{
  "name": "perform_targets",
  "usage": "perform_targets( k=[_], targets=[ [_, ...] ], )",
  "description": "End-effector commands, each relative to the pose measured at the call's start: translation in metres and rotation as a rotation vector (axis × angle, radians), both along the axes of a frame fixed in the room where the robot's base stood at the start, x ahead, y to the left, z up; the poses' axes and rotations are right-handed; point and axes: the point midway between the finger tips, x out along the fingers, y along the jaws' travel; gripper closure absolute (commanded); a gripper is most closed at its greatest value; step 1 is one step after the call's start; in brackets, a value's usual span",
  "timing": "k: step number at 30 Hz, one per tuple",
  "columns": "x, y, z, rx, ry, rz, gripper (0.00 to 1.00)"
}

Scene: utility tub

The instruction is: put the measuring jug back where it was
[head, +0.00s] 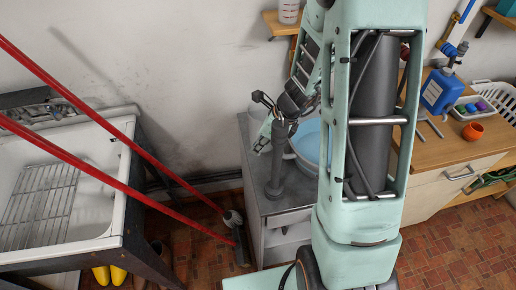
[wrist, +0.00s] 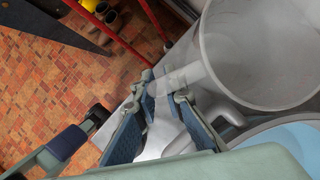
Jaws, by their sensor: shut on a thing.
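The measuring jug (wrist: 262,50) is a clear, greyish vessel filling the upper right of the wrist view, its wide mouth facing the camera. My gripper (wrist: 166,97) is shut on the jug's handle (wrist: 192,73), with a finger on each side of it. In the head view, my gripper (head: 264,137) is at the left end of the grey-topped cabinet, and the pale jug (head: 255,114) shows partly behind it. I cannot tell whether the jug touches the cabinet top.
A light blue basin (head: 307,139) stands on the cabinet (head: 298,202) close beside the jug, partly hidden by my arm. A white utility tub (head: 118,128) with a rack is at left. Red poles (head: 110,137) slant before it. A wooden counter (head: 436,139) holds several items at right.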

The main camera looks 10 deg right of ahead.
Motion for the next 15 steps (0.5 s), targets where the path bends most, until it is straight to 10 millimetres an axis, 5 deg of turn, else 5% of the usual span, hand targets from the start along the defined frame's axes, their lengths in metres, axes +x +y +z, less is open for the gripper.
perform_targets(
  k=[13, 15],
  targets=[
    [0.0004, 0.0, -0.0105, -0.001, -0.001, 0.001, 1.0],
    [0.0002, 0.0, -0.0086, -0.001, -0.001, 0.001, 0.83]
  ],
)
